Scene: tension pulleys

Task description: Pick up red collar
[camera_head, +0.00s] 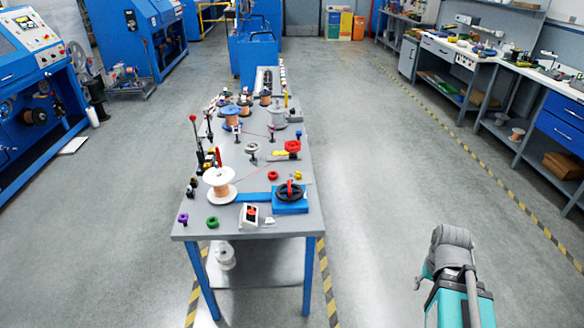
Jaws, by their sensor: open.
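A small red collar (273,175) lies flat on the grey top of the long work table (259,208), right of the wire spool and behind the blue strip. It looks like a short ring and stands clear of its neighbours. Part of my arm shows at the lower right, over the floor and well away from the table. My gripper's fingers cannot be made out in this view.
Near the collar are a copper-wire spool (219,185), a black wheel on a blue block (290,196), a yellow part (298,175) and a green ring (212,222). Several spools and upright tools crowd the table's far half. The floor right of the table is clear.

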